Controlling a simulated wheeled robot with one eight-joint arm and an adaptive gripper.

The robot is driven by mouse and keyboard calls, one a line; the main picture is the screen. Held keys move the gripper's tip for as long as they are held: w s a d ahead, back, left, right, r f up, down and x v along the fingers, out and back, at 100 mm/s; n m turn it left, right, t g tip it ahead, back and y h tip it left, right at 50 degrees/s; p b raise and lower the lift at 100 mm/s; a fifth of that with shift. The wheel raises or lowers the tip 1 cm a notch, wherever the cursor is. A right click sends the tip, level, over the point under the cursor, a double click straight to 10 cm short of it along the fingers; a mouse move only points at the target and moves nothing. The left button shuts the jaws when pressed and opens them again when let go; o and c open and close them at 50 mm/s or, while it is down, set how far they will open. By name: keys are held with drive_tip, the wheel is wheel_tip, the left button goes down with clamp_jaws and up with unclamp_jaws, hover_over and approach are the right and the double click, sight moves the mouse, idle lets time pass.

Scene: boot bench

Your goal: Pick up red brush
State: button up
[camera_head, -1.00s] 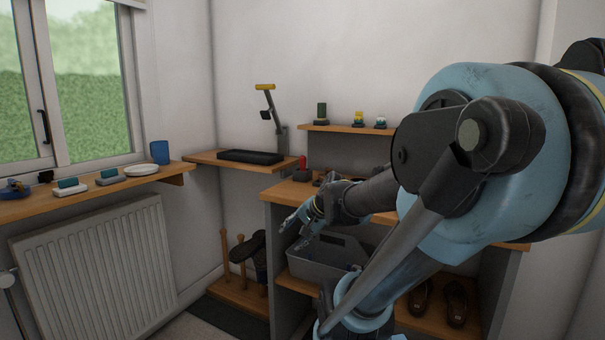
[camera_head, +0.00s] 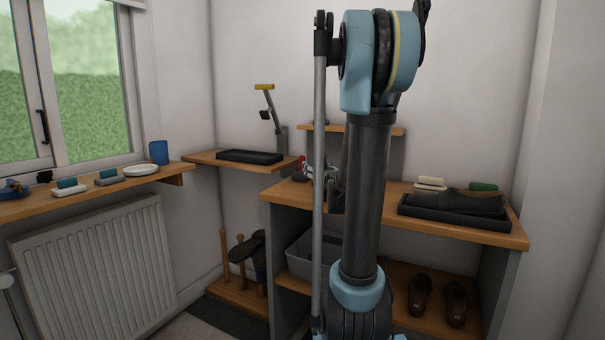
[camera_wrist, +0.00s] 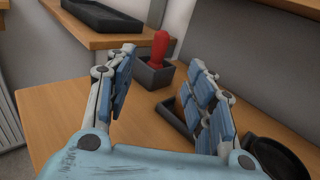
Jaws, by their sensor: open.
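A red upright handle (camera_wrist: 160,47), which looks like the red brush, stands in a small dark square holder (camera_wrist: 152,74) on the wooden bench top. Its lower part is hidden in the holder. In the head view a bit of red (camera_head: 301,161) shows beside my gripper (camera_head: 317,172). In the wrist view my gripper (camera_wrist: 162,62) is open, with blue-padded fingers spread to either side of the handle's line. The handle is beyond the fingers, with nothing seen between the pads touching it.
A dark tray with a brown item (camera_wrist: 181,108) lies near the right finger, and a round black dish (camera_wrist: 275,158) is at lower right. A wall shelf with a black tray (camera_wrist: 103,18) is at upper left. A dark shoe tray (camera_head: 452,218) stands at the bench's right.

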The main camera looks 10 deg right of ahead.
sight(303, 160)
drive_tip(key=w, duration=0.5)
drive_tip(key=w+a, duration=0.1)
drive_tip(key=w, duration=0.5)
drive_tip(key=w+a, duration=0.1)
drive_tip(key=w, duration=0.5)
drive_tip(key=shift+w+a, duration=0.15)
drive_tip(key=shift+a, duration=0.05)
clamp_jaws()
